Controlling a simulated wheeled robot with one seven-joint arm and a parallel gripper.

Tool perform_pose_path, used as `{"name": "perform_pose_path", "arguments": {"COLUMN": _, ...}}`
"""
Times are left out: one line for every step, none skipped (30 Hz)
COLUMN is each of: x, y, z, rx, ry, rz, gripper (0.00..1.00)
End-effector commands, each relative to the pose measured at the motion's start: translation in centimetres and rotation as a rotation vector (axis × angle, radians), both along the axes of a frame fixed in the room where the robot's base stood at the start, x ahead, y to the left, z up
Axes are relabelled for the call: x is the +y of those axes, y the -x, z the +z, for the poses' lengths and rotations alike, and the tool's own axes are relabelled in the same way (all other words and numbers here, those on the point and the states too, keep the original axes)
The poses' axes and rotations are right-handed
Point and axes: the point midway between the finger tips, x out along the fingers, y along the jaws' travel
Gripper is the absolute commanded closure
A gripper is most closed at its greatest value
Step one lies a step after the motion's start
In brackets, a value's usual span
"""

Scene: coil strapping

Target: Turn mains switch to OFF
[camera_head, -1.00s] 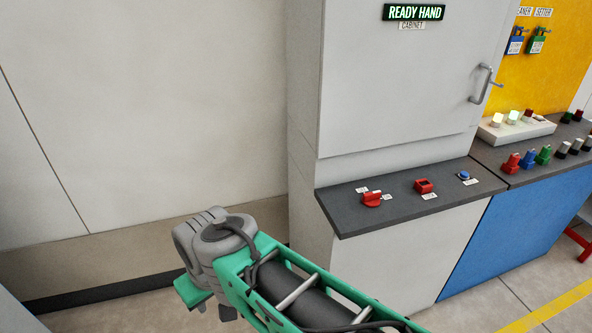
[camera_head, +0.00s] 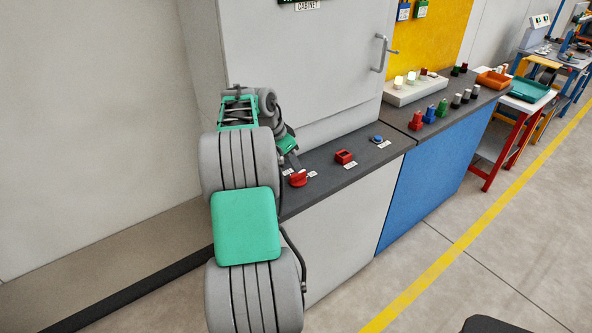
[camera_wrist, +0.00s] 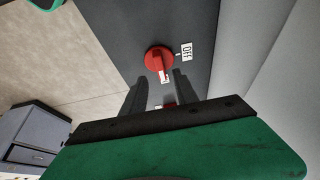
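The red rotary mains switch (camera_head: 298,179) is on the dark sloped ledge of the cabinet. In the wrist view the switch (camera_wrist: 158,57) shows ahead of the fingers. Its handle points down the picture toward a small white label (camera_wrist: 165,78), whose text I cannot read. The OFF label (camera_wrist: 187,50) is to the right of the knob. My gripper (camera_wrist: 160,76) is open and empty, with its two dark fingers apart just short of the knob. In the head view my gripper (camera_head: 292,161) is just above the switch; whether it touches is unclear.
A red square control (camera_head: 345,157) and a blue button (camera_head: 377,139) are farther right on the ledge (camera_head: 320,162). Red, blue and green padlock-like pieces (camera_head: 430,115) stand on the adjoining counter. The cabinet's front panel (camera_head: 290,70) rises behind the switch. The floor in front is open.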

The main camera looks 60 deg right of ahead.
Motion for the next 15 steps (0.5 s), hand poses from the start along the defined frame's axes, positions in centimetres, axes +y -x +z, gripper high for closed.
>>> {"name": "perform_pose_path", "arguments": {"x": -0.3, "y": 0.3, "z": -1.0, "rx": 0.003, "ry": -0.004, "rz": 0.0, "gripper": 0.65}}
{"name": "perform_pose_path", "arguments": {"x": -0.6, "y": 0.5, "z": -1.6, "rx": 0.004, "ry": -0.004, "rz": -0.001, "gripper": 0.65}}
{"name": "perform_pose_path", "arguments": {"x": -0.8, "y": 0.6, "z": -2.3, "rx": 0.003, "ry": -0.004, "rz": -0.001, "gripper": 0.65}}
{"name": "perform_pose_path", "arguments": {"x": -1.0, "y": 0.7, "z": -2.8, "rx": 0.003, "ry": -0.004, "rz": -0.001, "gripper": 0.65}}
{"name": "perform_pose_path", "arguments": {"x": -1.2, "y": 0.8, "z": -3.3, "rx": 0.002, "ry": -0.003, "rz": 0.001, "gripper": 0.65}}
{"name": "perform_pose_path", "arguments": {"x": -1.4, "y": 0.9, "z": -3.8, "rx": 0.002, "ry": -0.003, "rz": 0.001, "gripper": 0.65}}
{"name": "perform_pose_path", "arguments": {"x": -1.6, "y": 0.9, "z": -4.2, "rx": 0.002, "ry": -0.002, "rz": 0.001, "gripper": 0.65}}
{"name": "perform_pose_path", "arguments": {"x": -1.7, "y": 1.0, "z": -4.5, "rx": 0.002, "ry": -0.002, "rz": 0.001, "gripper": 0.65}}
{"name": "perform_pose_path", "arguments": {"x": -1.8, "y": 1.0, "z": -4.8, "rx": 0.002, "ry": -0.002, "rz": 0.002, "gripper": 0.65}}
{"name": "perform_pose_path", "arguments": {"x": -1.8, "y": 1.0, "z": -5.0, "rx": 0.001, "ry": -0.002, "rz": 0.002, "gripper": 0.65}}
{"name": "perform_pose_path", "arguments": {"x": -1.9, "y": 1.0, "z": -5.1, "rx": 0.001, "ry": -0.001, "rz": 0.003, "gripper": 0.65}}
{"name": "perform_pose_path", "arguments": {"x": -1.9, "y": 1.0, "z": -5.1, "rx": 0.0, "ry": -0.001, "rz": 0.004, "gripper": 0.65}}
{"name": "perform_pose_path", "arguments": {"x": -1.9, "y": 1.0, "z": -5.2, "rx": 0.0, "ry": -0.001, "rz": 0.004, "gripper": 0.65}}
{"name": "perform_pose_path", "arguments": {"x": -1.9, "y": 1.0, "z": -5.2, "rx": 0.0, "ry": -0.001, "rz": 0.004, "gripper": 0.65}}
{"name": "perform_pose_path", "arguments": {"x": -1.9, "y": 1.0, "z": -5.2, "rx": 0.0, "ry": -0.001, "rz": 0.004, "gripper": 0.65}}
